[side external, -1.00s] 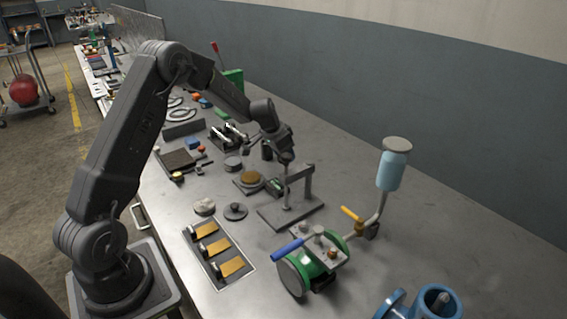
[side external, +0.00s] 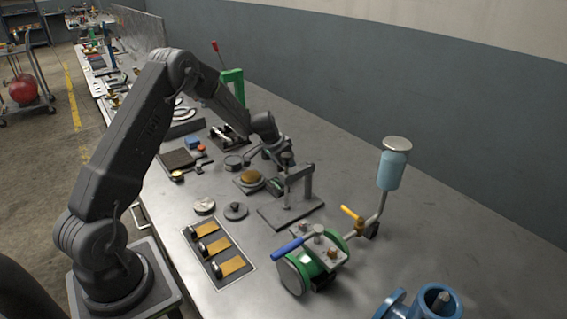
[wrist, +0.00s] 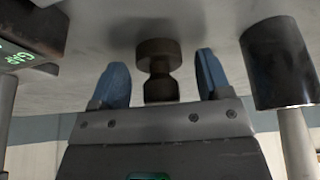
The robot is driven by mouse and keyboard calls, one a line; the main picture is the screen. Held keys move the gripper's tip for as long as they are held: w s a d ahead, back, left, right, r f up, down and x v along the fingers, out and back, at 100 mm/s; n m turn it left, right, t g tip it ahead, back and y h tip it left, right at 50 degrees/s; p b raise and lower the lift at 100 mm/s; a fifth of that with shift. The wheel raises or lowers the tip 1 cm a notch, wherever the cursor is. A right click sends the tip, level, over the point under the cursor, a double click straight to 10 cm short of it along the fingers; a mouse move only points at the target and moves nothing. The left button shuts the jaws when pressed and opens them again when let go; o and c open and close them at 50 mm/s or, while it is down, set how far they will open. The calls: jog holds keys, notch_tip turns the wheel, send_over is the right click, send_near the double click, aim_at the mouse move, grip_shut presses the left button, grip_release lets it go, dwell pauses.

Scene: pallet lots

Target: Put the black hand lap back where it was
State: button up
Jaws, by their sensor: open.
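A dark spool-shaped piece, which looks like the black hand lap (wrist: 158,56), stands between my fingers in the wrist view. It has a wide rounded end and a narrower waist. My gripper (wrist: 163,74) is open, with a blue finger on each side of the piece and a visible gap to both. In the side view my gripper (side external: 272,152) is low over the bench behind the small grey press stand (side external: 307,188), and the piece there cannot be made out. A grey disc with a dark knob (side external: 236,211) lies apart, nearer the front.
A black cylinder (wrist: 278,62) stands close on the right in the wrist view; a dark block marked GAP (wrist: 35,28) is at upper left. A brass-coloured disc on a plate (side external: 250,180) and a green valve (side external: 310,262) stand nearby.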

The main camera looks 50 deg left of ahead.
jog(key=v, duration=1.2)
jog(key=s+d+r, duration=0.4)
jog(key=d+r, duration=0.3)
jog(key=s+d+r, duration=0.3)
jog(key=s+d, duration=0.5)
jog(key=s, duration=0.4)
jog(key=s+d+r+t, duration=0.1)
jog(key=s+d+r, duration=0.2)
jog(key=s+d, duration=0.4)
jog(key=s, duration=0.5)
jog(key=shift+d+n, duration=0.4)
